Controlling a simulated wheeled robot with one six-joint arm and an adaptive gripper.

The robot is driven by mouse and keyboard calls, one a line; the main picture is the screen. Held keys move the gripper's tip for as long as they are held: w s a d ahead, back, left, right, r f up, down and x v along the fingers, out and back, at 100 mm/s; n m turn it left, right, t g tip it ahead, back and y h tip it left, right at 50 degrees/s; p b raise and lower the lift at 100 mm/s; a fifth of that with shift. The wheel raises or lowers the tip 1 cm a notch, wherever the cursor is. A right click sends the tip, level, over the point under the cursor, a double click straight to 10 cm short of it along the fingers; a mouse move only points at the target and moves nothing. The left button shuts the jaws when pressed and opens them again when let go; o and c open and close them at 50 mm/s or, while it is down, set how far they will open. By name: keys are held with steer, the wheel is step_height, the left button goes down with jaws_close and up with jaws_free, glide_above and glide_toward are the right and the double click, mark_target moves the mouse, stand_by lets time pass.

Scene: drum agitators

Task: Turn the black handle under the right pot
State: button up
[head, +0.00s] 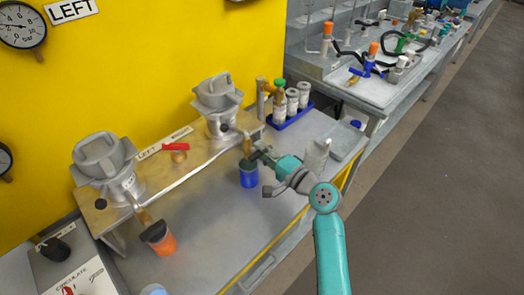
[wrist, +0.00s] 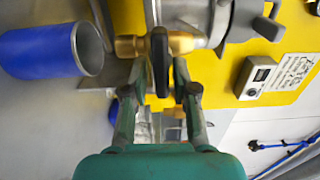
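The right pot (head: 218,102) is a grey metal vessel on the wooden shelf; part of its metal body (wrist: 190,18) shows in the wrist view. A brass tap (wrist: 128,46) runs from it, with a black handle (wrist: 160,62) on it. The handle stands between the two fingers of my gripper (wrist: 160,80), which is open around it with small gaps showing on both sides. In the head view my gripper (head: 257,150) is beside the brass tap (head: 247,145), and the handle is too small to make out there. A blue cup (head: 248,177) stands below the tap.
The left pot (head: 105,165) has its own tap above an orange cup (head: 160,240). A red-handled tool (head: 175,147) lies on the wooden shelf (head: 155,180). The front bench top is mostly clear.

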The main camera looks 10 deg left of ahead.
stand_by(0.3)
steer(key=v, duration=1.2)
steer(key=s+d+f+t+h, duration=0.1)
steer(key=s+d+f+h, duration=0.4)
steer(key=s+f, duration=0.5)
steer(key=s+d+f+t+h, duration=0.2)
steer(key=s+d+f+h, duration=0.45)
steer(key=s, duration=0.45)
steer(key=s+d+r+n+h, duration=0.1)
steer(key=s+r+n, duration=0.3)
steer(key=s, duration=0.7)
steer(key=s+d+r+n+h, duration=0.1)
steer(key=s+d+r+n, duration=0.2)
steer(key=s, duration=0.9)
step_height(320, 180, up, 3)
steer(key=shift+d+f+n+t+h, duration=0.1)
steer(key=shift+d+n+t+h, duration=0.05)
steer(key=shift+n+t+h, duration=0.25)
